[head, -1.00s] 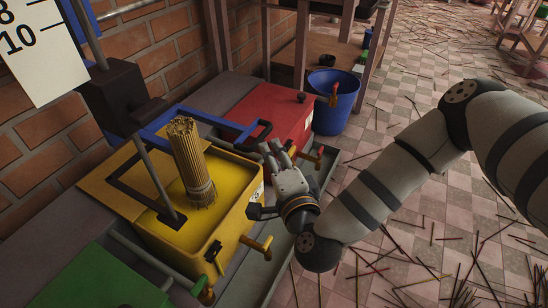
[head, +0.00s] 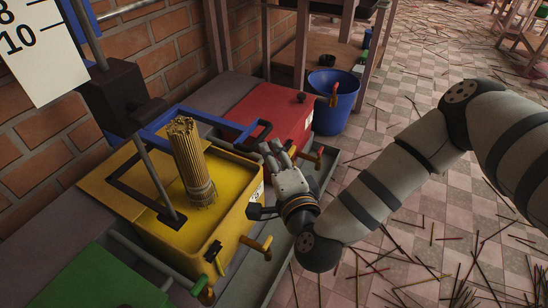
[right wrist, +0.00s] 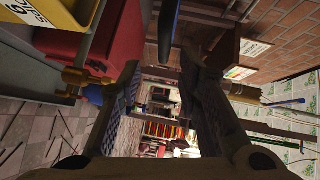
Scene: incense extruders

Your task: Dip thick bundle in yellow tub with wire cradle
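The thick bundle (head: 190,160) of tan sticks stands nearly upright in the yellow tub (head: 234,232), its tied lower end over the yellow inside. Whether its end touches the contents, I cannot tell. My right gripper (head: 262,180) is open and empty beside the tub's right side, just below that grip. In the right wrist view its fingers (right wrist: 158,88) are spread, with a dark bar (right wrist: 168,30) beyond them. My left gripper is out of view.
A red tub (head: 275,112) stands behind the yellow one and a green lid (head: 88,280) in front. A blue bucket (head: 334,100) stands on the tiled floor. A dark bracket on a rod (head: 150,170) hangs over the tub's left. Brass taps (head: 258,243) jut out at right.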

